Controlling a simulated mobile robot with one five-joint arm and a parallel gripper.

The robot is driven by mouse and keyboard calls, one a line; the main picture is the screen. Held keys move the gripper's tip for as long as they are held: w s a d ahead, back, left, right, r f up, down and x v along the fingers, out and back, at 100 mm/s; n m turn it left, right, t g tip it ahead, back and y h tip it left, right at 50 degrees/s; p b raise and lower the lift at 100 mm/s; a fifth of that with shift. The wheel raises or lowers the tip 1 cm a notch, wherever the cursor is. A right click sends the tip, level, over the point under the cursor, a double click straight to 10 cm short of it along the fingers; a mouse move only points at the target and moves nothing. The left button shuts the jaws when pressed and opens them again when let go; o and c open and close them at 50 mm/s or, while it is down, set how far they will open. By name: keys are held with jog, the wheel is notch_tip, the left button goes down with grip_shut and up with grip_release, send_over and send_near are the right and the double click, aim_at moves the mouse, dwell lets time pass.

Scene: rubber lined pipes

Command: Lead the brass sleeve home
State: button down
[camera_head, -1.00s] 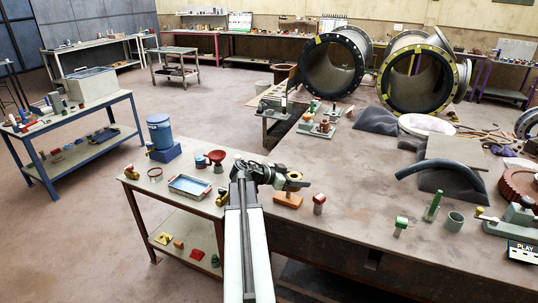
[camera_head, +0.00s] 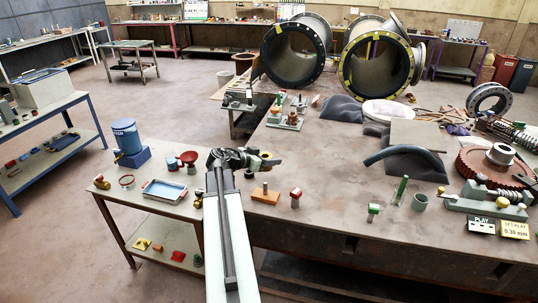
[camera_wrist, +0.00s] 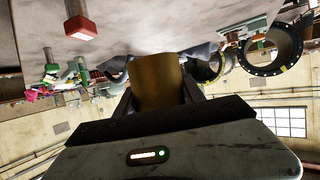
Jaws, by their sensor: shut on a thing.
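My gripper (camera_head: 272,162) is shut on the brass sleeve. In the wrist view the sleeve (camera_wrist: 158,82) sits between my two dark fingers, its plain golden side facing the camera. In the head view only a small yellowish part of the sleeve (camera_head: 266,155) shows past my gripper. An orange block (camera_head: 265,197) with a short upright post stands on the big table, below my gripper in the picture. The sleeve is apart from this block. I cannot tell whether it is straight above the post.
A red-topped grey post (camera_head: 295,197) stands right of the orange block. Green-topped pieces (camera_head: 373,211) and a green cup (camera_head: 420,202) are farther right. A blue tray (camera_head: 164,190) and red funnel (camera_head: 188,159) are on the left side table. Large flanged pipes (camera_head: 378,60) stand behind.

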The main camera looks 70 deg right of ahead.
jog(key=b, duration=0.6)
send_over(270, 191)
notch_tip(270, 191, down, 6)
jog(key=shift+f+b, duration=3.7)
jog(key=shift+f, duration=0.1)
jog(key=c, duration=0.6)
grip_release()
jog(key=shift+r, duration=0.1)
jog(key=shift+c, duration=0.2)
jog(key=p+v, duration=0.3)
jog(key=v, duration=0.5)
